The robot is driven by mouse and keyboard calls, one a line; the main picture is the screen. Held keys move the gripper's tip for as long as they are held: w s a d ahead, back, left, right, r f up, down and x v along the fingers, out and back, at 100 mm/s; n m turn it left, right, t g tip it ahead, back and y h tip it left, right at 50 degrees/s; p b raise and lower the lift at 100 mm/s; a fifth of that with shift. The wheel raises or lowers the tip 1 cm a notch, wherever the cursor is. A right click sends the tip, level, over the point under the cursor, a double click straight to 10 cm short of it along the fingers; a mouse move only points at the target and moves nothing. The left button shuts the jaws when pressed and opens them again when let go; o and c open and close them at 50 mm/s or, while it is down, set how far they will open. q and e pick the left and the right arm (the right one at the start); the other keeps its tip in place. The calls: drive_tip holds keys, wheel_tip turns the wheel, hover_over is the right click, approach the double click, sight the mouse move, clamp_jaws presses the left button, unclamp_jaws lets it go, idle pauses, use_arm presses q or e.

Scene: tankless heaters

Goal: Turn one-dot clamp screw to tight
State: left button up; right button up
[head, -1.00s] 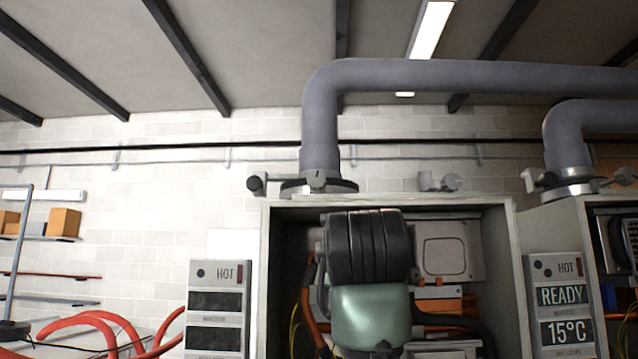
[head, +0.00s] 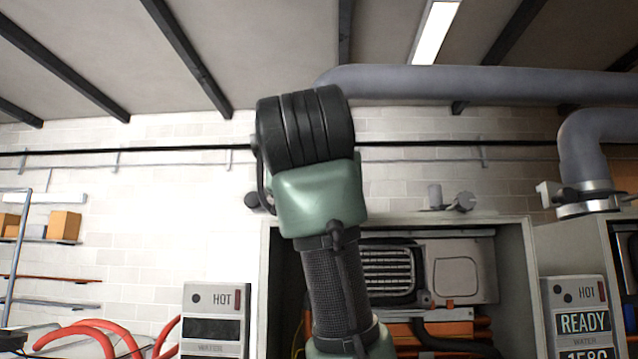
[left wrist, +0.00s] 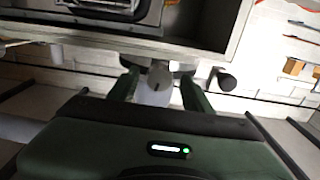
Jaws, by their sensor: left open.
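The grey flue pipe (head: 480,84) rises from the middle heater cabinet (head: 532,270). In the head view my raised green and black left arm covers its clamp and my gripper's fingers. In the left wrist view my left gripper (left wrist: 159,80) is open, with its two green fingers apart. A pale grey rounded screw head (left wrist: 158,86) with a dark mark on top shows between the fingers; contact cannot be told. A dark cylindrical knob (left wrist: 227,80) sits beside the right finger; it also peeks out left of my arm in the head view (head: 256,203). No dots can be made out. My right gripper is out of view.
A second heater with its own pipe clamp (head: 588,200) and READY display (head: 584,322) stands at the right. A small grey fitting (head: 460,202) is on the middle cabinet's top. Red hoses (head: 95,335) and shelves lie left.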

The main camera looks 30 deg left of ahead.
use_arm(q)
drive_tip(key=shift+w, duration=0.1)
drive_tip(key=c, duration=1)
clamp_jaws()
